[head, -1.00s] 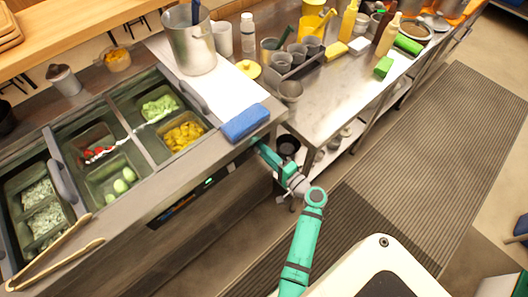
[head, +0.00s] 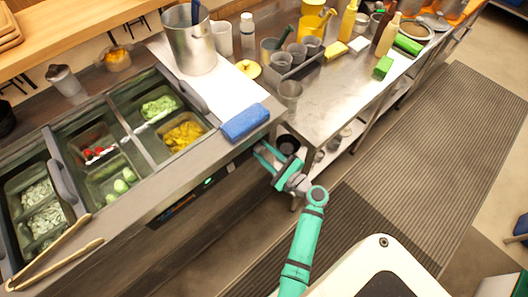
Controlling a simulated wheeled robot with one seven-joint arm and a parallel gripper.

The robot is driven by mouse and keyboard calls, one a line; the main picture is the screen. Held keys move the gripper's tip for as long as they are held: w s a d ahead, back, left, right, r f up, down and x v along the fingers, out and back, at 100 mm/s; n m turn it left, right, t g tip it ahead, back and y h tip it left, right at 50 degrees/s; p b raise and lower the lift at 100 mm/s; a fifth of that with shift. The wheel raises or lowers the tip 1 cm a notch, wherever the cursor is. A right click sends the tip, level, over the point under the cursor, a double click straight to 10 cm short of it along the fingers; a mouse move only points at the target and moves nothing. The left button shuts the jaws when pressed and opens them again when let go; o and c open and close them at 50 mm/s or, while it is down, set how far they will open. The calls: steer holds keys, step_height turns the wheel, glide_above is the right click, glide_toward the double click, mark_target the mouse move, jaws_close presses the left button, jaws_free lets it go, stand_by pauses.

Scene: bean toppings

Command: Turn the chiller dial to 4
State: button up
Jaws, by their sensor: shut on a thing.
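The chiller counter (head: 140,221) runs along the left, with a dark display strip (head: 180,207) and a small lit green spot (head: 209,182) on its front face. My gripper (head: 259,153) is at the right end of that front face, below the blue cloth. Its two green fingers show side by side, tips against the front, shut on what I take to be the chiller dial. The dial is hidden by the fingers and counter edge, so its number cannot be read.
A blue cloth (head: 245,123) lies on the counter corner just above my gripper. Wooden tongs (head: 55,262) lie across the counter's front left. A steel table (head: 330,98) with cups and bottles stands to the right. Floor with dark mats (head: 420,165) is open on the right.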

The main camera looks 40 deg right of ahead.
steer(key=m, duration=0.5)
steer(key=shift+f, duration=0.1)
stand_by(0.4)
steer(key=o, duration=1)
steer(key=shift+o, duration=0.2)
steer(key=s+d, duration=0.1)
steer(key=s, duration=1)
steer(key=shift+w+d, duration=0.1)
